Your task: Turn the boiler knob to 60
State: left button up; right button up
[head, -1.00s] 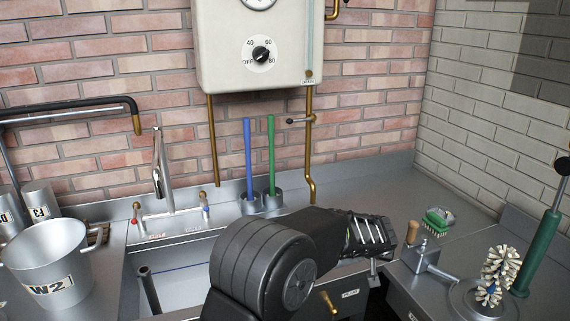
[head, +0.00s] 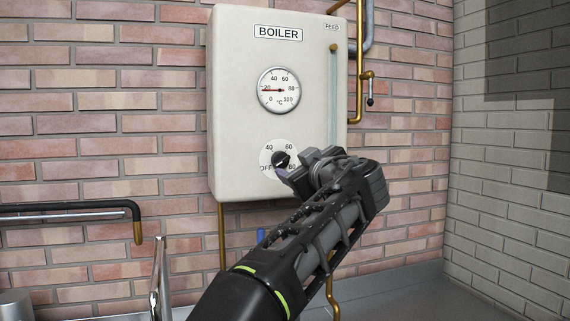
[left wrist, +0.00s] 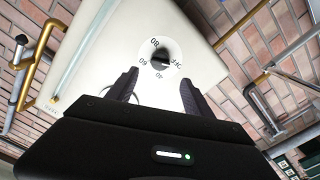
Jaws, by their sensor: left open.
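The boiler (head: 240,120) is a cream box on the brick wall in the head view. Its dark knob (head: 280,159) sits on a round white dial marked OFF, 40, 60 and 80. My left gripper (head: 289,172) is open at the knob's lower right and partly covers the dial. In the left wrist view the knob (left wrist: 161,61) lies ahead, between and just beyond the open fingertips (left wrist: 158,77). The fingers look apart from it. I cannot tell which mark the knob points at. My right gripper is not in view.
A round gauge (head: 279,90) above the dial has its red needle near 20. Brass pipes (head: 356,60) run along the boiler's right side. A black-covered pipe (head: 60,208) and a tap (head: 158,280) are at lower left.

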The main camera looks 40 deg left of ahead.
aim_at(283, 161)
pick_arm(q)
jog(key=shift+a, duration=0.1)
jog(key=p+x, duration=0.5)
jog(key=x, duration=0.2)
jog(key=shift+w+r, duration=0.1)
jog(key=shift+w+a, duration=0.2)
jog(key=shift+a, duration=0.1)
jog(key=shift+f, duration=0.25)
jog(key=shift+c, duration=0.4)
grip_shut()
